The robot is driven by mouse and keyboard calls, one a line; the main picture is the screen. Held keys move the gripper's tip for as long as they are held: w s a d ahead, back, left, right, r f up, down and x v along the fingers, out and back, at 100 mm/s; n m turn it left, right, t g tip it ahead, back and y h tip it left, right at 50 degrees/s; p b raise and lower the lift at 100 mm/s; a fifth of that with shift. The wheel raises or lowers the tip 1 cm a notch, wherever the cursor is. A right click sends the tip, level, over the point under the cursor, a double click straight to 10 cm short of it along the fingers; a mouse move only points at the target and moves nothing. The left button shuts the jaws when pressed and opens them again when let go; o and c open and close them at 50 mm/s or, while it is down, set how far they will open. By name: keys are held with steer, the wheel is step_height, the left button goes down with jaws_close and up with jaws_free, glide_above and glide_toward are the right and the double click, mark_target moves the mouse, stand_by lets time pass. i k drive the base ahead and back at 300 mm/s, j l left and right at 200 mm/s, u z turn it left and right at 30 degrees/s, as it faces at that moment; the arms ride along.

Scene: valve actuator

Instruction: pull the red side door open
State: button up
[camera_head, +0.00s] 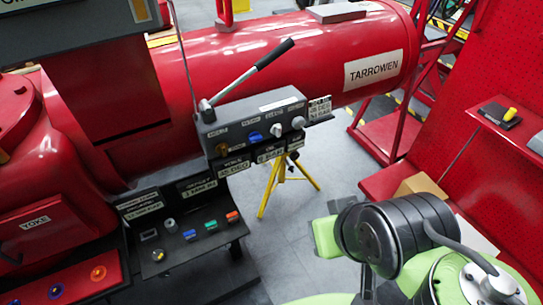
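I cannot tell for certain which surface is the red side door. A red housing with a plate reading YOKE (36,222) stands at the left. A flat, darker red face (125,128) lies between it and the large red cylinder (262,50), which is labelled TARROWEN. My arm, in green and black, shows at the lower right, apart from the red machine. My gripper is not in view.
A grey control box (255,122) with a long lever (250,72) stands before the cylinder, above a yellow tripod (283,180). A button console (190,232) is at the lower left. A red shelf (508,122) is at the right. Grey floor (305,215) is clear in the middle.

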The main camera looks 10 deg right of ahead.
mark_target(38, 233)
steer(key=u, duration=1.95)
steer(key=i+j+u, duration=0.2)
steer(key=i, duration=0.2)
steer(key=i+j+u, duration=0.15)
steer(key=i, duration=0.3)
steer(key=i+j+u, duration=0.2)
steer(key=i, duration=0.25)
